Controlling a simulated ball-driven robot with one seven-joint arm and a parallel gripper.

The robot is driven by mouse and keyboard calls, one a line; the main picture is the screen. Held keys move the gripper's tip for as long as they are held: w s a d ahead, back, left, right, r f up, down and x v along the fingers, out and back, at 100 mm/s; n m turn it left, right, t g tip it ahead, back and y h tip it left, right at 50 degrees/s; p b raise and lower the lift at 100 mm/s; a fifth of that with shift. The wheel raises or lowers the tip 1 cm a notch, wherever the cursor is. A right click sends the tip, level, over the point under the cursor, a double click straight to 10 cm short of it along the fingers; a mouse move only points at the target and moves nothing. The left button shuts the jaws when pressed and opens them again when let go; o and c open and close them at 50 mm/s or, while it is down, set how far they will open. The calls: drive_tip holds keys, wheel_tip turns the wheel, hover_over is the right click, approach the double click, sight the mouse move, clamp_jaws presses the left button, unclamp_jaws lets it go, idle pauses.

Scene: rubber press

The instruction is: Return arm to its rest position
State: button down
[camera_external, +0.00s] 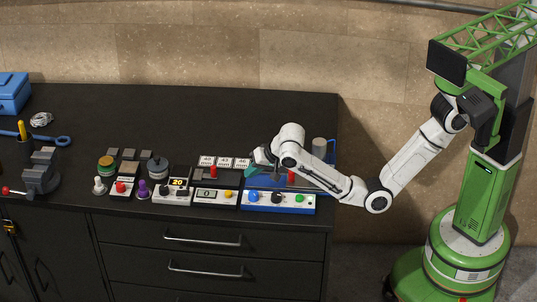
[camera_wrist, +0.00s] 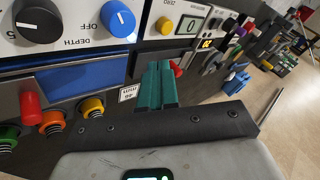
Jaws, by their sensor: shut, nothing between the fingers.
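My gripper (camera_external: 255,166) is at the end of my white arm, above the row of panels on the dark bench. In the wrist view its teal fingers (camera_wrist: 157,88) are together with nothing between them. My arm reaches in from the right over the bench's right end. A blue and white control panel (camera_external: 278,201) with blue, black and green knobs stands at the front edge, below my wrist. In the wrist view a panel (camera_wrist: 75,38) with a black knob and a blue knob is close by at upper left. Part of the panel area is hidden behind my arm.
Left of the gripper stand a panel with a display (camera_external: 214,197), a box reading 20 (camera_external: 178,184) and several small stamps. A grey cylinder (camera_external: 319,147) stands behind my forearm. A vise (camera_external: 40,178) and a blue box (camera_external: 12,92) are far left.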

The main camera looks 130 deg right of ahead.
drive_tip(key=w+a+f+n+y, duration=0.1)
drive_tip(key=a+f, duration=0.2)
drive_tip(key=a, duration=0.1)
drive_tip(key=w+a+f+n+t+y+b, duration=0.1)
drive_tip(key=a+f, duration=0.2)
drive_tip(key=a, duration=0.2)
drive_tip(key=a+f+n+t+b, duration=0.1)
drive_tip(key=a+f, duration=0.2)
drive_tip(key=a, duration=0.1)
drive_tip(key=shift+w+a+f+y, duration=0.35)
drive_tip(key=shift+w+y, duration=0.05)
drive_tip(key=s+a+f+n+y+b, duration=0.2)
drive_tip(key=a+f+n, duration=0.15)
drive_tip(key=a, duration=0.55)
drive_tip(key=s+a+f+n+y+b, duration=0.1)
drive_tip(key=s+a+f+n+y, duration=0.3)
drive_tip(key=a, duration=0.6)
drive_tip(key=s+f+n+g+p, duration=0.1)
drive_tip(key=s+n+p, duration=0.1)
drive_tip(key=s, duration=0.5)
drive_tip(key=s+a+f+n+g+h+p, duration=0.1)
drive_tip(key=s+f+n+g+p, duration=0.1)
drive_tip(key=s+n, duration=0.3)
drive_tip(key=s+f+n+g+h+p, duration=0.1)
drive_tip(key=s+n, duration=0.3)
drive_tip(key=s, duration=0.6)
drive_tip(key=shift+s+a+f+g+p, duration=0.35)
drive_tip(key=shift+g+p, duration=0.25)
drive_tip(key=shift+p, duration=0.1)
